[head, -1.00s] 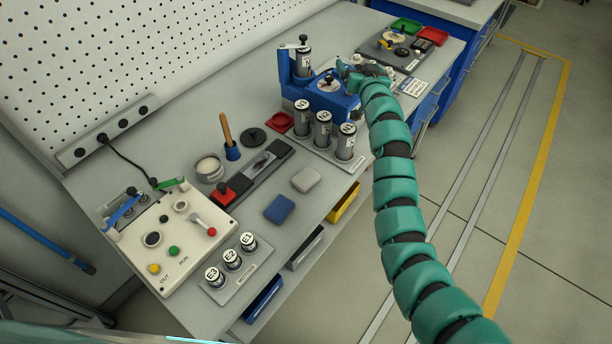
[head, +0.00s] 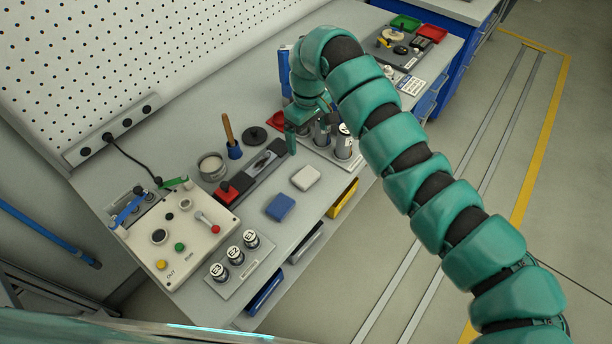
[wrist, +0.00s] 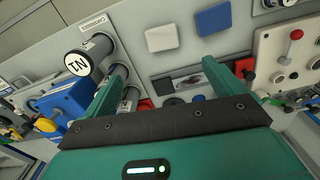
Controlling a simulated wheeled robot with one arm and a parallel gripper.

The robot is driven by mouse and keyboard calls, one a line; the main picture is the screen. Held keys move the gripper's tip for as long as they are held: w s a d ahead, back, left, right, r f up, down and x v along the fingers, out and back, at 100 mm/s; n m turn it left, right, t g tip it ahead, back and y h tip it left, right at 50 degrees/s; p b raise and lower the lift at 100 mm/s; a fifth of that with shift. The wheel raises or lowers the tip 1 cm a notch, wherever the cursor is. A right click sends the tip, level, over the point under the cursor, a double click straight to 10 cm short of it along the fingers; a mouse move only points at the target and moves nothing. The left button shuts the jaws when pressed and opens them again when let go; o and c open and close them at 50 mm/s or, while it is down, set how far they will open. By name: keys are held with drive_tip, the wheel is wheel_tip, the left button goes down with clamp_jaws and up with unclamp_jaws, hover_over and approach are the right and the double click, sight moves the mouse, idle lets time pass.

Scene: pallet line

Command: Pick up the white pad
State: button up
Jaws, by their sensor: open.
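The white pad (head: 305,178) lies flat on the grey workbench near its front edge, beside the blue pad (head: 280,207). In the wrist view the white pad (wrist: 162,38) is beyond my fingertips, with the blue pad (wrist: 213,19) to its right. My gripper (head: 306,122) is above the bench, behind the white pad and near the labelled cylinders. In the wrist view my gripper (wrist: 168,78) has its two fingers wide apart with nothing between them. Nothing hides the white pad in either view.
Labelled cylinders (head: 343,141) stand in a rack close to my gripper. A grey bar fixture with a red block (head: 229,193), a metal tin (head: 211,164) and a wooden-handled tool (head: 229,130) stand behind the pads. A control panel (head: 181,230) is at the left. Bench around the pads is bare.

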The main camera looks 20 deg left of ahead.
drive_tip(key=p, duration=0.5)
hover_over(306, 176)
wheel_tip(306, 176, down, 11)
drive_tip(key=shift+w+d+f, duration=0.1)
drive_tip(key=shift+d+f, duration=0.05)
drive_tip(key=shift+f, duration=0.05)
drive_tip(key=shift+a+f+p, duration=0.2)
drive_tip(key=shift+f+p, duration=0.9)
drive_tip(key=shift+f, duration=1.55)
drive_tip(key=c, duration=1)
